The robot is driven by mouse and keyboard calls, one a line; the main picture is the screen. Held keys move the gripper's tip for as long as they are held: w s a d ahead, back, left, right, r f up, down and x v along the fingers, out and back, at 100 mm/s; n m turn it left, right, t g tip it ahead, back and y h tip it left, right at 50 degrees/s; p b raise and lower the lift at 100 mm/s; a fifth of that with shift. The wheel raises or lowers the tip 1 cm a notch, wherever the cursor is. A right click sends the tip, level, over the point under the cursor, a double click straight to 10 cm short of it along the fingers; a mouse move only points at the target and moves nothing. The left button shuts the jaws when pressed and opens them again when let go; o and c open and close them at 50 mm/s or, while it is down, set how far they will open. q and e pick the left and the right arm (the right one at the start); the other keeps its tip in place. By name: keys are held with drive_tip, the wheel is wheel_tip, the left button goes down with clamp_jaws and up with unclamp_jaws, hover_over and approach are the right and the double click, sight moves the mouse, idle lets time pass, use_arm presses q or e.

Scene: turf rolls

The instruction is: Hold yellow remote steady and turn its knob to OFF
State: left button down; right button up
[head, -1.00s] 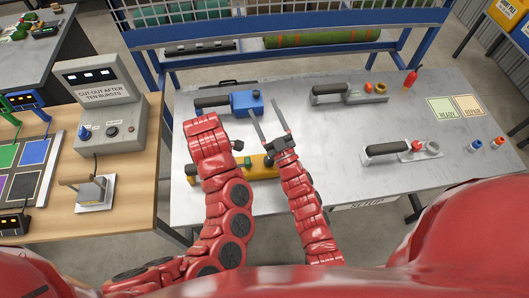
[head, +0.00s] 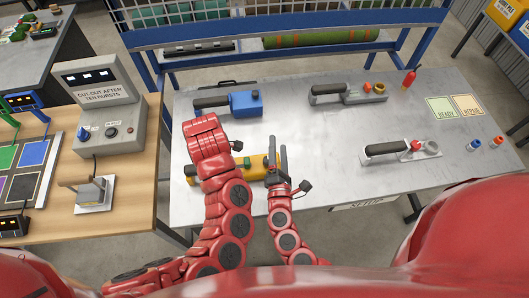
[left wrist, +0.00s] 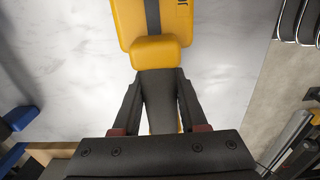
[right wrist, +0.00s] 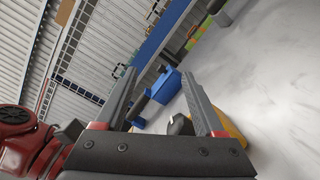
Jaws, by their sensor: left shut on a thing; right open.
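The yellow remote (head: 257,163) lies on the grey table, partly covered by my left arm in the head view. In the left wrist view its yellow body (left wrist: 155,52) is at the top, and my left gripper (left wrist: 158,85) is shut on its dark handle. My right gripper (head: 277,160) is open at the remote's right end. In the right wrist view a dark knob (right wrist: 180,125) shows between the open fingers, near the tip side of the yellow body (right wrist: 232,128). Whether the fingers touch the knob cannot be told. The knob's markings are not readable.
A blue remote (head: 244,104) lies just behind the yellow one. Two grey remotes (head: 350,92) (head: 400,149) lie further right. A red bottle (head: 409,79) and small knobs (head: 474,143) stand near the right side.

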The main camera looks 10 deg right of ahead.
sight(266, 157)
drive_tip(key=s+f+n+y, duration=0.1)
drive_tip(key=s+n+y, duration=0.1)
drive_tip(key=n, duration=0.3)
drive_tip(key=s+f+n+y, duration=0.2)
drive_tip(key=s+n, duration=0.2)
drive_tip(key=n, duration=0.1)
drive_tip(key=s+a+f+n+y, duration=0.1)
drive_tip(key=s+n+y, duration=0.2)
drive_tip(key=n, duration=0.2)
drive_tip(key=shift+s+f+n+g, duration=0.1)
drive_tip(key=shift+f+n+g, duration=0.2)
drive_tip(key=shift+d+f+n, duration=0.1)
drive_tip(key=shift+f+n, duration=0.15)
drive_tip(key=shift+n, duration=0.15)
drive_tip(key=x, duration=1.1)
drive_tip(key=shift+w+f, duration=0.1)
drive_tip(key=shift+w, duration=0.15)
drive_tip(key=shift+c, duration=0.2)
clamp_jaws()
